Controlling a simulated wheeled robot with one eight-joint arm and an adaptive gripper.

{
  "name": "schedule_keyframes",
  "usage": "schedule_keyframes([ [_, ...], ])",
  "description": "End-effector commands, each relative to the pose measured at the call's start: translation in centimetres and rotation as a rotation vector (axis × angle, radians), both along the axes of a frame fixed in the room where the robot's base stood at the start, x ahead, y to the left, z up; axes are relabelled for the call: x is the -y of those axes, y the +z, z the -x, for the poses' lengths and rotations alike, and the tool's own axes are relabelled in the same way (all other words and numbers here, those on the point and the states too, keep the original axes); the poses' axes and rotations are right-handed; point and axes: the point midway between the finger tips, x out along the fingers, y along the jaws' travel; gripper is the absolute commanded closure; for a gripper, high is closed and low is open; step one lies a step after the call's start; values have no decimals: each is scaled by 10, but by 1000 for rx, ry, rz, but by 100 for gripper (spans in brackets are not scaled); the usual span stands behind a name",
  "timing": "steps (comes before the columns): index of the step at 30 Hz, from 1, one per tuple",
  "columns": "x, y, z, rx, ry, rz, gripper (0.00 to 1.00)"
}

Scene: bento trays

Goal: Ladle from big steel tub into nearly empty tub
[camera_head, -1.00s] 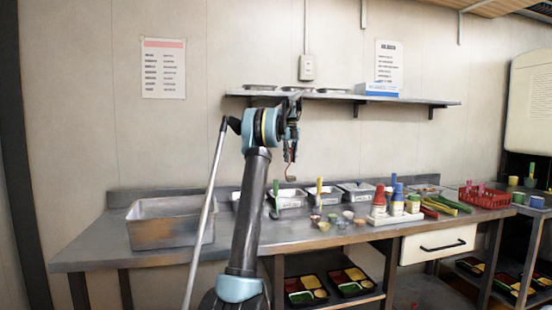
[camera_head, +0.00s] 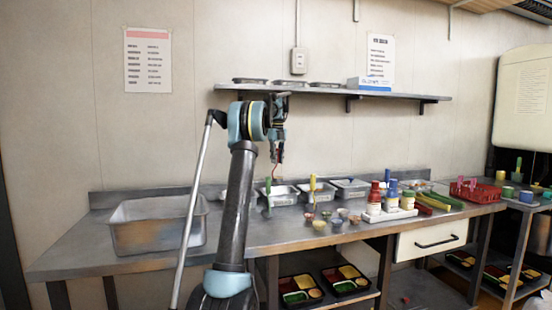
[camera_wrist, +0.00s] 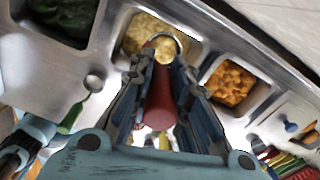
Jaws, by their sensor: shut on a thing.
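My gripper (camera_head: 276,152) is shut on a ladle with a red handle (camera_wrist: 160,103), above the small steel tubs. The ladle's round bowl (camera_wrist: 164,48) shows yellow in it. In the wrist view it lines up with the near edge of a tub of yellow food (camera_wrist: 141,30); I cannot tell its height above it. A tub of orange food (camera_wrist: 229,82) is to its right and a dark green one (camera_wrist: 66,14) to its left. The large steel tub (camera_head: 157,236) stands at the left of the counter; its bottom is hidden. I cannot tell which tub is nearly empty.
Several small bowls (camera_head: 320,225) and a bottle rack (camera_head: 390,214) stand in front and to the right.

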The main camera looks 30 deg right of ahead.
Motion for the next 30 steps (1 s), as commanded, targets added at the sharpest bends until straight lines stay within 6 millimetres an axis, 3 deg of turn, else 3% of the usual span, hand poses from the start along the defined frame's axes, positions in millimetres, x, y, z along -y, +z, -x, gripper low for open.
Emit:
schedule_keyframes([
  [30,-14,-23,52,491,-1,117,100],
])
